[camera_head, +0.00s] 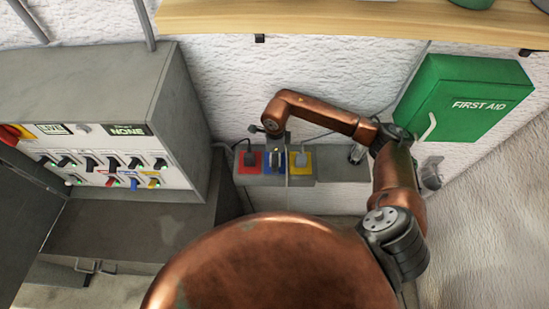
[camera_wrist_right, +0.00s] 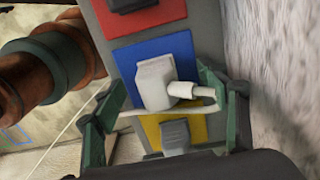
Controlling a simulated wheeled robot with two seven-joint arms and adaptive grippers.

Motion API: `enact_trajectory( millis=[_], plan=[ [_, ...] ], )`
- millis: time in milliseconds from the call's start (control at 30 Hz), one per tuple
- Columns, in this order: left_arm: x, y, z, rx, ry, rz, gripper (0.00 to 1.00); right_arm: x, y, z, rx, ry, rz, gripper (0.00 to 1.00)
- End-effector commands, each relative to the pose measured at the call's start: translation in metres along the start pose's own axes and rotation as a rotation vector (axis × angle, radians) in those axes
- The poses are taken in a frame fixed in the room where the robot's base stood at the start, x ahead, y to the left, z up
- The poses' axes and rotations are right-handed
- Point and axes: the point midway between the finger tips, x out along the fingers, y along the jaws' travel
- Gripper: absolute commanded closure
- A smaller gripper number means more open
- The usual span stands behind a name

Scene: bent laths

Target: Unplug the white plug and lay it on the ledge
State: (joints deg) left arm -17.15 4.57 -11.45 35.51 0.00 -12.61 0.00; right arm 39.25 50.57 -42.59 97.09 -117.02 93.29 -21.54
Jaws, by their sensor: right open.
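The white plug (camera_wrist_right: 155,84) sits in the socket on the blue plate (camera_wrist_right: 185,48). A white cable bends from its side and crosses in front of the yellow plate. My right gripper (camera_wrist_right: 160,97) is open, with one green finger on each side of the white plug; I cannot tell whether either touches it. In the head view my right gripper (camera_head: 273,142) is over the blue plate and mostly hides the plug. The grey ledge (camera_head: 335,168) continues to the right of the sockets. My left gripper is not in view.
A dark plug (camera_head: 248,158) is on the red plate and a grey plug (camera_wrist_right: 174,134) on the yellow plate, close beside. A grey switch cabinet (camera_head: 100,100), wooden shelf (camera_head: 340,20) and green first aid box (camera_head: 465,97) surround the arm.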

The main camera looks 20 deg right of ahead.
Motion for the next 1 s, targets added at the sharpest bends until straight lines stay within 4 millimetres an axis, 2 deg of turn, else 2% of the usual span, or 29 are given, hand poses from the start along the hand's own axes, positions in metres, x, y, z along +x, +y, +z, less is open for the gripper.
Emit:
enact_trajectory(
  millis=[1000],
  plan=[
    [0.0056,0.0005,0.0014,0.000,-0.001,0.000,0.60,-0.0008,0.0000,0.0004,-0.001,-0.001,0.000,0.34]
  ],
)
